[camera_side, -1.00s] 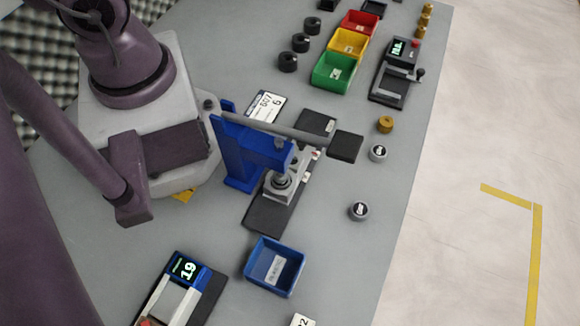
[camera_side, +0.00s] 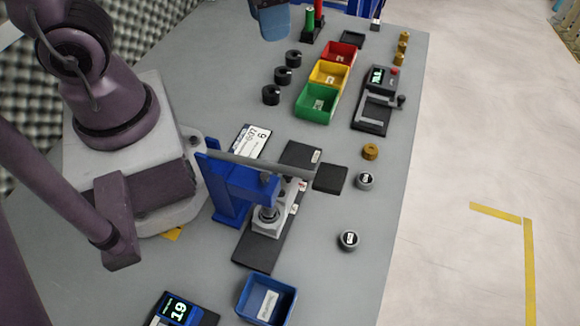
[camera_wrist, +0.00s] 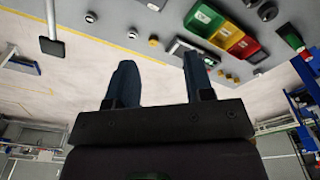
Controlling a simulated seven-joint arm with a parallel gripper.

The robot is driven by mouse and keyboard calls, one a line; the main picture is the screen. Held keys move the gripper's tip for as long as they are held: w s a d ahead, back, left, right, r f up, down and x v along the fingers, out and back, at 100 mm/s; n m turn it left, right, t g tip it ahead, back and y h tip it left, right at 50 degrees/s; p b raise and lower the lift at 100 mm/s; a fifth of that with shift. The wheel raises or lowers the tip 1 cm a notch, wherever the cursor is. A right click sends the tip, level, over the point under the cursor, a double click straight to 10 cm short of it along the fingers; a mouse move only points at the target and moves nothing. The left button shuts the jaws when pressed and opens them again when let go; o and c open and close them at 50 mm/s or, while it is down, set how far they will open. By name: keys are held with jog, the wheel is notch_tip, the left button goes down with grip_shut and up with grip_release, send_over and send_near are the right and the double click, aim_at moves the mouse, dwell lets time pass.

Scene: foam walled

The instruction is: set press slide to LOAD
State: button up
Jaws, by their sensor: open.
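The blue press (camera_side: 228,190) stands on the grey bench in the side view, with a long grey lever (camera_side: 250,165) ending in a black pad (camera_side: 330,178). Under its head a grey slide block (camera_side: 268,222) sits on a dark base plate (camera_side: 257,250). Small white labels beside it are too small to read, so I cannot tell its marked position. The black pad also shows at upper left in the wrist view (camera_wrist: 52,46). My gripper (camera_wrist: 158,64) is open and empty in the wrist view, away from the press. A blue-grey shape at the side view's top edge may be its fingers.
Green (camera_side: 317,102), yellow (camera_side: 328,74) and red (camera_side: 339,52) bins stand behind the press. A device with a display (camera_side: 378,76) is right of them. A blue bin (camera_side: 250,308) is in front. Black knobs (camera_side: 271,95), grey knobs (camera_side: 349,240) and brass pieces (camera_side: 370,152) stand around.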

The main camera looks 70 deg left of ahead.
jog(key=w+d+f+g, duration=0.2)
jog(key=d+f+g, duration=0.1)
jog(key=f, duration=0.4)
jog(key=w+d+f+g, duration=0.2)
jog(key=d+f, duration=0.2)
jog(key=f, duration=0.2)
jog(key=n, duration=0.1)
send_near(278, 200)
jog(key=a+f, duration=0.1)
jog(key=f, duration=0.1)
jog(key=a+f, duration=0.1)
jog(key=f, duration=0.1)
jog(key=w+a+f, duration=0.1)
jog(key=f, duration=0.2)
jog(key=shift+a+f, duration=0.1)
jog(key=shift+a, duration=0.2)
jog(key=shift+c, duration=0.2)
